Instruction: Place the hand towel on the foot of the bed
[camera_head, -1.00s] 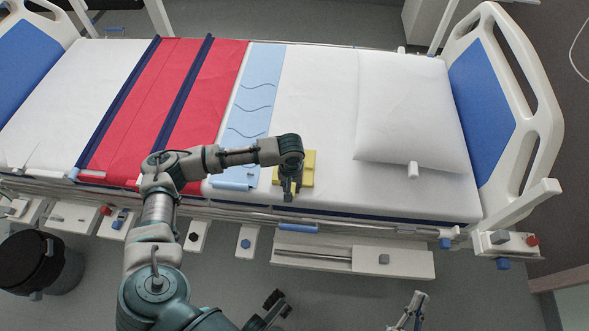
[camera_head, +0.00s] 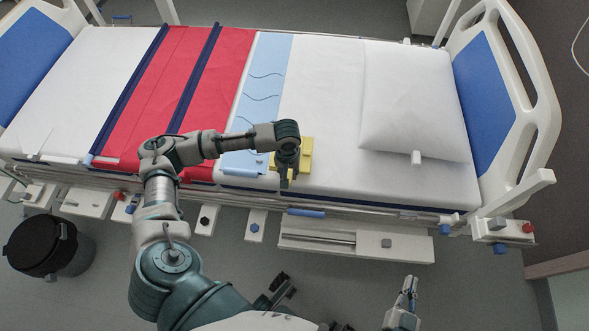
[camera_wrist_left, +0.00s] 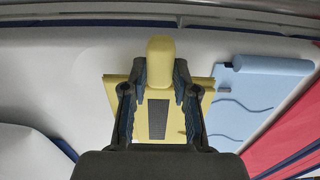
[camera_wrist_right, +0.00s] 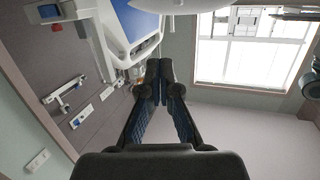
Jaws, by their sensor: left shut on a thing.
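The yellow hand towel (camera_head: 305,153) lies on the white mattress, between the light blue strip and the pillow. In the left wrist view it shows as a yellow square (camera_wrist_left: 175,128) with a raised rounded tab and a dark patch. My left gripper (camera_head: 286,180) is over the towel and shut on its raised part; in the left wrist view its fingers (camera_wrist_left: 160,85) stand on both sides of the tab. My right gripper (camera_head: 409,288) is low in front of the bed, empty; its fingertips (camera_wrist_right: 164,88) meet. The white foot end of the bed (camera_head: 75,75) is at the left.
A white pillow (camera_head: 415,105) lies at the right end by the blue headboard (camera_head: 487,95). A red blanket (camera_head: 133,125) with dark blue bands and a light blue strip (camera_head: 264,85) cross the bed. A black bin (camera_head: 40,246) stands on the floor at left.

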